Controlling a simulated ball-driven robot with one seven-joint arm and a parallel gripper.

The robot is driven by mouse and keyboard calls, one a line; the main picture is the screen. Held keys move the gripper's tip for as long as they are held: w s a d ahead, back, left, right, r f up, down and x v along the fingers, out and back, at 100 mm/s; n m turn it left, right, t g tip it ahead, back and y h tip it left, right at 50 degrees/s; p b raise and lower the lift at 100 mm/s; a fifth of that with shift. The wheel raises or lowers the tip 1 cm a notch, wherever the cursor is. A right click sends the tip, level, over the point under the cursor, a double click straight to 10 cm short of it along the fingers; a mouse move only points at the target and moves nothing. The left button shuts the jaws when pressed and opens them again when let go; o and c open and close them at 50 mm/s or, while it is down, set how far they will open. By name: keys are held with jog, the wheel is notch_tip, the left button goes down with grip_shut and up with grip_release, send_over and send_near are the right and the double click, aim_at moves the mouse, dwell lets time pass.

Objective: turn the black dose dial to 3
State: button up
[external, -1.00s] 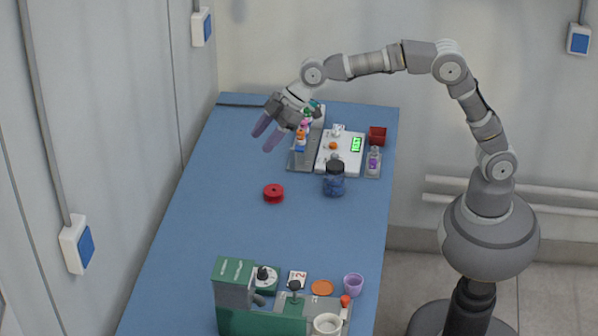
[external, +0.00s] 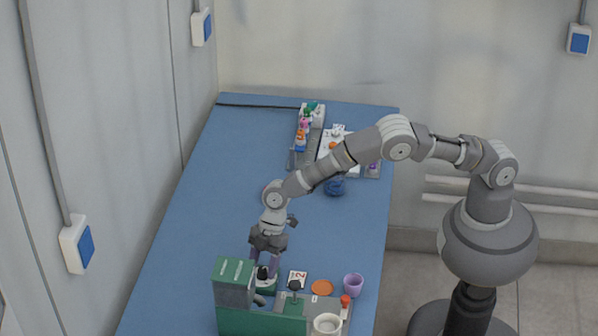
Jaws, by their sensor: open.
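The black dose dial (external: 262,272) sits on a white face on a small green base, just behind the green machine (external: 262,322). My gripper (external: 264,267) points down at the dial, its two purple-grey fingers apart, one to each side of the black knob as seen from here. I cannot tell whether the fingers touch it. The gripper partly covers the dial, and the dial's marks and pointer direction are too small to read.
A white card (external: 297,278) with a red 2, an orange disc (external: 322,288), a purple cup (external: 353,285) and a white cup (external: 327,324) stand to the right. A blue jar (external: 335,187) and a rack of small coloured items (external: 303,128) are farther back. The left table is clear.

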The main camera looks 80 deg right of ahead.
grip_shut()
